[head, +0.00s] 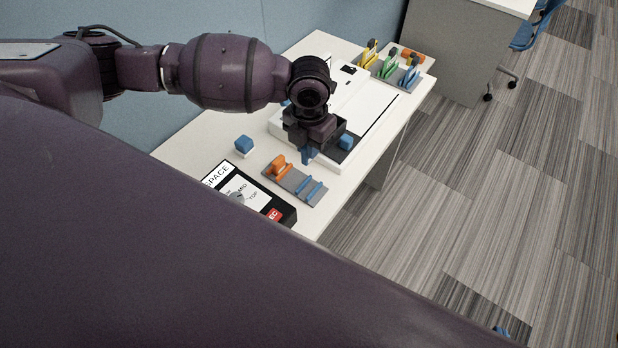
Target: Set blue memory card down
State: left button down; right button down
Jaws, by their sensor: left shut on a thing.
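My left gripper (309,146) reaches in from the left, over the white table. It is shut on the blue memory card (308,156), which hangs below the fingers, partly hidden by them. Below it lies a grey holder (291,183) with an orange piece (278,164) standing at its left end and a blue slot (313,190) at its right end. The blue card looks just behind or above this holder; I cannot tell whether it touches anything. My right gripper is not in view.
A black and white panel (283,211) lies at the near end of the table (211,127). A blue block (244,144) stands behind it. Another blue block (346,142) sits by a white case (352,101). A grey rack (401,82) with yellow, green and blue pieces stands farther back.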

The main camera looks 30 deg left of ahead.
pick_arm(q)
notch_tip(320, 180, down, 13)
jog(key=shift+f, duration=0.1)
dwell(0.5)
jog(key=shift+f, duration=0.1)
jog(key=c, duration=1.1)
grip_release()
notch_tip(320, 180, up, 12)
jog(key=shift+r, duration=0.2)
